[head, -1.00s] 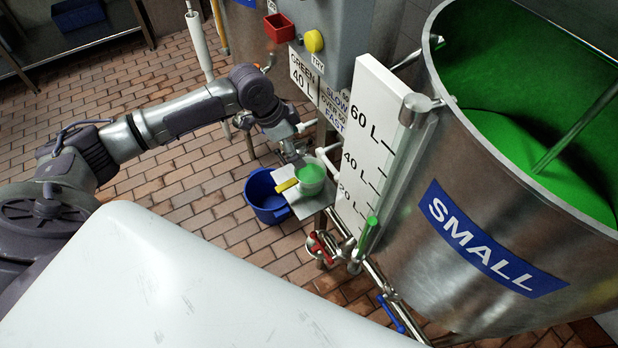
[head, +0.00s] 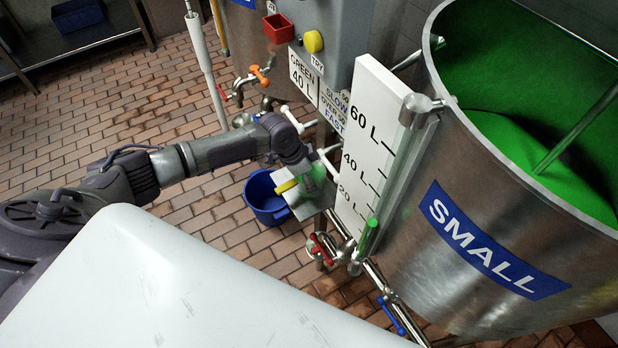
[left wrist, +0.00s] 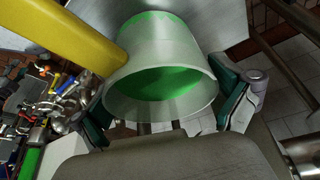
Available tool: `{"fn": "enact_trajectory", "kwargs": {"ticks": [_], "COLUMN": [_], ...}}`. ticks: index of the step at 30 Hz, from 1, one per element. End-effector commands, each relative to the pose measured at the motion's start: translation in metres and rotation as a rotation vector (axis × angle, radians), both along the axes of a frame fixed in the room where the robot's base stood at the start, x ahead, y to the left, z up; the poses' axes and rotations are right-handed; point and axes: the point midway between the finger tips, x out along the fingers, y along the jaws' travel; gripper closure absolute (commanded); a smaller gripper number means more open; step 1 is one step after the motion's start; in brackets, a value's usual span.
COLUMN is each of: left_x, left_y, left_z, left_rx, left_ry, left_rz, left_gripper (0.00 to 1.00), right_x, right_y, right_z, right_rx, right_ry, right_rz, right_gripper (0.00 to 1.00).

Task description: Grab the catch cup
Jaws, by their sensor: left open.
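The catch cup (left wrist: 160,88) is a clear, tapered cup with green in it and a thick yellow handle (left wrist: 82,33). In the left wrist view it lies between the two teal-padded fingers of my left gripper (left wrist: 168,116), which is open around it. I cannot tell whether the pads touch it. In the head view the cup (head: 315,177) is mostly hidden behind my left gripper (head: 303,172), and its yellow handle (head: 286,186) sticks out to the left. The cup is at a small metal shelf (head: 303,208). My right gripper is not in view.
A blue bucket (head: 263,205) stands on the tiled floor below and left of the shelf. The SMALL tank (head: 400,255) and its white level board (head: 372,110) are close on the right. A red-handled valve (head: 321,248) and pipes lie below. Open floor is at the left.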

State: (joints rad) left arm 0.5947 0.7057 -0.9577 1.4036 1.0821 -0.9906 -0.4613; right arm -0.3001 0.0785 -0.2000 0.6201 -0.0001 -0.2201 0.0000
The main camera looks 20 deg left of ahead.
Motion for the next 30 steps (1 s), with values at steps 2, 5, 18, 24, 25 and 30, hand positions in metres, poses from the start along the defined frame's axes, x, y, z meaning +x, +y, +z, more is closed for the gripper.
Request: {"fn": "enact_trajectory", "kwargs": {"ticks": [2,5,18,24,25,30], "left_x": [0.001,0.001,0.001,0.001,0.001,0.002], "left_y": [0.0,0.0,0.0,0.0,0.0,0.0], "left_z": [-0.001,-0.001,0.0,0.0,0.0,0.009], "left_rx": [0.001,0.001,0.001,0.001,0.001,0.0], "left_ry": [-0.001,-0.001,-0.002,-0.002,-0.002,-0.003], "left_rz": [0.0,0.0,0.0,0.0,0.0,0.0], "left_gripper": [0.0,0.0,0.59,0.59,0.59,0.59], "right_x": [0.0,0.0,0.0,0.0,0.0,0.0], "right_y": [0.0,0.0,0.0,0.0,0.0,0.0], "right_z": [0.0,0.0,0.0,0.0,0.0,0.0], "right_rx": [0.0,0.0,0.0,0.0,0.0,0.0], "right_ry": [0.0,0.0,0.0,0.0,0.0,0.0], "right_rz": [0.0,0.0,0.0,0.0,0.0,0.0], "right_gripper": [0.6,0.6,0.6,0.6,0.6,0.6]}}
